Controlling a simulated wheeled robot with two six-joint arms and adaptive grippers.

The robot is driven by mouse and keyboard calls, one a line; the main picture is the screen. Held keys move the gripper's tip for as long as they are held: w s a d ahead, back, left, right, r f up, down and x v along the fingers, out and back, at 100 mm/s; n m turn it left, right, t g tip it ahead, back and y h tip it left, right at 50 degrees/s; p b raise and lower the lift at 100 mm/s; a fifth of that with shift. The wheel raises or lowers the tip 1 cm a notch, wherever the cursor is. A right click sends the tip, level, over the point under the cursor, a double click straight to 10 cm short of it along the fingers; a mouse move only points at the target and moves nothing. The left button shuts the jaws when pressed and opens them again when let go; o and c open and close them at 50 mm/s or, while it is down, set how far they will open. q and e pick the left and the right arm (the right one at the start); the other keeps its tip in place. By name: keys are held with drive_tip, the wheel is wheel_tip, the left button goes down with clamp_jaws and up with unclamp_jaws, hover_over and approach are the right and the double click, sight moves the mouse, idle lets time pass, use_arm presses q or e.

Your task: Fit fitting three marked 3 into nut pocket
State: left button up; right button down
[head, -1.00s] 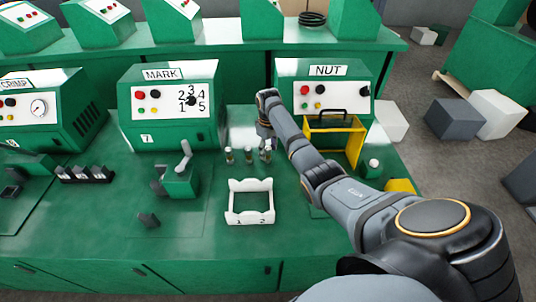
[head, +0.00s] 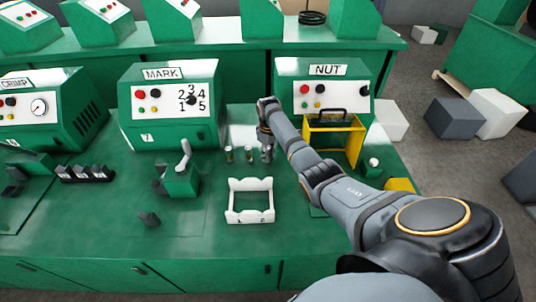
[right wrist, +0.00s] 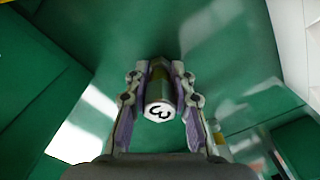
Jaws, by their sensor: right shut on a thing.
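Fitting three (right wrist: 160,95), a short cylinder with a black 3 on its white end, is between the fingers of my right gripper (right wrist: 159,112) in the right wrist view. The gripper is shut on it. In the head view my right gripper (head: 267,152) is low over the bench, right of two other small upright fittings (head: 239,154), and mostly hides fitting three. The NUT machine (head: 325,88) stands behind and to the right, with a yellow guard frame (head: 358,140) in front. I cannot make out the nut pocket; my right arm covers part of that area. My left gripper is not in view.
A white rack (head: 250,216) lies in front of the fittings. The MARK machine (head: 169,105) and a grey-handled fixture (head: 181,181) stand to the left. The bench front is mostly clear.

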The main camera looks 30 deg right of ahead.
drive_tip(key=shift+r, duration=0.3)
wheel_tip(320, 180, up, 3)
drive_tip(key=shift+f+b, duration=0.1)
drive_tip(key=shift+b, duration=0.25)
drive_tip(key=s+a+r+p, duration=0.3)
drive_tip(key=a+r, duration=0.1)
drive_tip(key=a, duration=0.2)
drive_tip(key=s+a+r+p, duration=0.3)
drive_tip(key=a+r+p, duration=0.1)
drive_tip(key=a+r, duration=0.1)
drive_tip(key=shift+a+r, duration=0.3)
drive_tip(key=shift+a, duration=0.55)
drive_tip(key=shift+d, duration=0.1)
